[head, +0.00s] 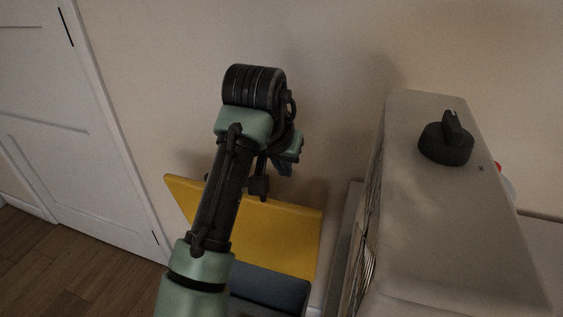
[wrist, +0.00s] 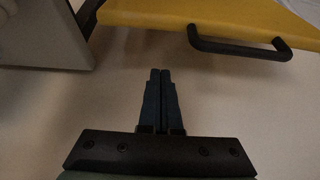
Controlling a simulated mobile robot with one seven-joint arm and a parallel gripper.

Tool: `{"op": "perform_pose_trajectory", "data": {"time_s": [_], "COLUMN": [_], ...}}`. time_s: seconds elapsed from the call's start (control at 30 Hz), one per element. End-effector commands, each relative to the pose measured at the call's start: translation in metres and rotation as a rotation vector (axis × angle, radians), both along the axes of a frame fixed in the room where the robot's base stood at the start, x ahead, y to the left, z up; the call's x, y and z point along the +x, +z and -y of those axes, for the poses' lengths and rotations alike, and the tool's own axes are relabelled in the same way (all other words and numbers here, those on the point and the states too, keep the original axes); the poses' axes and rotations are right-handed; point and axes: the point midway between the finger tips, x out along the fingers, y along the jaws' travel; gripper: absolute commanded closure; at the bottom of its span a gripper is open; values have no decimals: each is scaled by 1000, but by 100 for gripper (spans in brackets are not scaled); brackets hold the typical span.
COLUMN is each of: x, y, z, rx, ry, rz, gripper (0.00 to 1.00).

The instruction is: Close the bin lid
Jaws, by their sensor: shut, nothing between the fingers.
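The yellow bin lid (head: 262,238) stands raised and tilted in the head view, above the dark blue-grey bin (head: 268,290), whose lower part is cut off by the frame. In the wrist view the yellow lid (wrist: 200,12) crosses the top, with a black bar handle (wrist: 240,49) along its edge. My gripper (head: 284,168) is near the upper edge of the lid, partly hidden behind my arm. In the wrist view my gripper (wrist: 160,72) is shut and empty, its fingertips apart from the handle in the picture, below and left of it. Depth to the lid is unclear.
A large pale grey box-like unit (head: 430,220) with a black knob (head: 446,140) stands close to the right of the bin. A beige wall (head: 340,60) is behind. A white door (head: 60,120) and open wooden floor (head: 40,262) are at the left.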

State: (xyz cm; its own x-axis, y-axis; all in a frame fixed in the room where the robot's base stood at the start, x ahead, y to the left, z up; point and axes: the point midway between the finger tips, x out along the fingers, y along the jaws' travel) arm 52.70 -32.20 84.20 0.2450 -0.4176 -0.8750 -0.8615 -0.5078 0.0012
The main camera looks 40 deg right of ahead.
Motion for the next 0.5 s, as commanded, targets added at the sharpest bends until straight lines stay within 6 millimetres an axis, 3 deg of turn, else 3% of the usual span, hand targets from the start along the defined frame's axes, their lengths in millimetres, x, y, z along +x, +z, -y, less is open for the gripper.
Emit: {"op": "perform_pose_trajectory", "data": {"time_s": [0.03, 0.23, 0.5], "x": [2, 13, -2], "y": [-15, -52, -54], "z": [5, 24, -4], "rx": [2, 1, -3], "ry": [0, -1, -1], "rz": [-2, 2, 4], "gripper": [100, 100, 100]}}
